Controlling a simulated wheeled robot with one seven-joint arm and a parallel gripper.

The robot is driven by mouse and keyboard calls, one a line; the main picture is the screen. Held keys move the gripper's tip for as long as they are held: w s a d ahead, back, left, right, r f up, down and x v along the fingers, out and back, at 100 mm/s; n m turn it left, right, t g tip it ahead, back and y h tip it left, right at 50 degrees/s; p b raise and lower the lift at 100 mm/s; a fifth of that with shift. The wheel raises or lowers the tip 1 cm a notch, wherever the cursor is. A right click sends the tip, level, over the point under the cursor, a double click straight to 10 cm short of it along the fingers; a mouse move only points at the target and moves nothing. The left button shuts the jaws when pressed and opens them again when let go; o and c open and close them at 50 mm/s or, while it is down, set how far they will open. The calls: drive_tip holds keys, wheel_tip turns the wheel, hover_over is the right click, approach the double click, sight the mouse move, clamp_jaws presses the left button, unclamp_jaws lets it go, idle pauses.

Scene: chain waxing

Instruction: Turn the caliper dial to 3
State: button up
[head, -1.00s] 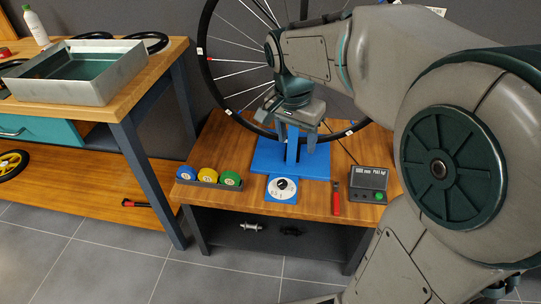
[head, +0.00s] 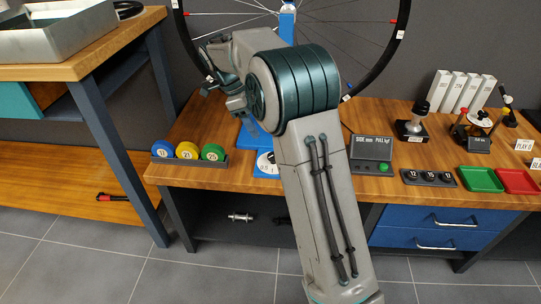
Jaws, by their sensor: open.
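The white dial (head: 264,164) sits on a blue plate at the front of the blue truing stand (head: 287,24). My own arm covers its right part, and its knob and numbers cannot be read. The stand holds a large spoked wheel (head: 389,62).
A rack with blue, yellow and green discs (head: 188,152) stands left of the dial. A grey readout box (head: 371,153) is right of my arm. Black pieces (head: 429,177), green (head: 480,179) and red trays (head: 518,181) lie further right. A metal tray (head: 60,39) is on the left bench.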

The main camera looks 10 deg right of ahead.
drive_tip(key=b+x, duration=0.3)
drive_tip(key=x, duration=0.8)
drive_tip(key=shift+f+b, duration=0.25)
drive_tip(key=shift+b, duration=0.15)
drive_tip(key=c, duration=1)
